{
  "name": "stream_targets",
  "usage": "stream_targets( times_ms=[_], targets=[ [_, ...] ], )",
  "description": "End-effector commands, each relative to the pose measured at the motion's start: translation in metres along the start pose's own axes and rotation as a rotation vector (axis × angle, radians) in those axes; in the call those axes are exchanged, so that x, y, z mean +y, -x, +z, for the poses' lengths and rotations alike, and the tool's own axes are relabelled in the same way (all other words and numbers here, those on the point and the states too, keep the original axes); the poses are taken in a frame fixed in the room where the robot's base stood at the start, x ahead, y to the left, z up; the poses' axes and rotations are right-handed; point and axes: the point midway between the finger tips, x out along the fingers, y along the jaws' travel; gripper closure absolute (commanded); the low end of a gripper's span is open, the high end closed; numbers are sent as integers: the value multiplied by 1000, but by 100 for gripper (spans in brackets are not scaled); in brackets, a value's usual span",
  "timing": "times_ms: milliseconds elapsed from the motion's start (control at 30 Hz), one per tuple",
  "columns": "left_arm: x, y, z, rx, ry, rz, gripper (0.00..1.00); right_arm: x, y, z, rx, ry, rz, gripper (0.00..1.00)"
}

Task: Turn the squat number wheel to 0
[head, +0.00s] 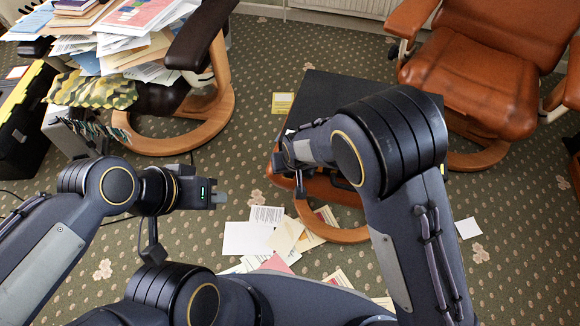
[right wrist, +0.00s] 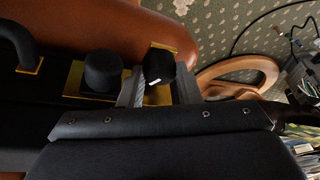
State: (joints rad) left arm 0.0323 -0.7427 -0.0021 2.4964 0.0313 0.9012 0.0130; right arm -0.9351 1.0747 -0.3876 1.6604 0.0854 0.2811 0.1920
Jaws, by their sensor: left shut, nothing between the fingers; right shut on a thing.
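In the right wrist view, my right gripper (right wrist: 158,85) has its two grey fingers shut on a black knob with a white mark (right wrist: 160,64), on a brass plate. A wider, plain black round knob (right wrist: 102,70) stands left of it on another brass plate, apart from the fingers. No digits can be read, so I cannot tell which is the squat number wheel. In the head view, the right gripper (head: 287,160) is at the near left edge of a black panel (head: 330,92), partly hidden by my arm. My left gripper (head: 219,197) is shut and empty over the carpet.
A black curved handle (right wrist: 18,45) is left of the knobs. A brown leather chair (head: 480,75) stands at the upper right. A chair piled with papers (head: 150,45) is at upper left. Loose papers (head: 255,238) lie on the carpet between my arms.

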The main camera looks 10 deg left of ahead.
Motion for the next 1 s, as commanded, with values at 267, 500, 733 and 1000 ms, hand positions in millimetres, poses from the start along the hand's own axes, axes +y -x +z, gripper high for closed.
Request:
stream_targets(
  times_ms=[267,500,733,1000],
  targets=[
    [0,0,0,0,0,0,100,-1,0,0,0,4,-4,92],
    [0,0,0,0,0,0,100,-1,0,0,0,4,-3,61],
    [0,0,0,0,0,0,100,0,0,0,-1,3,-2,61],
    [0,1,0,0,0,0,100,-2,0,0,2,-41,20,61]
  ],
)
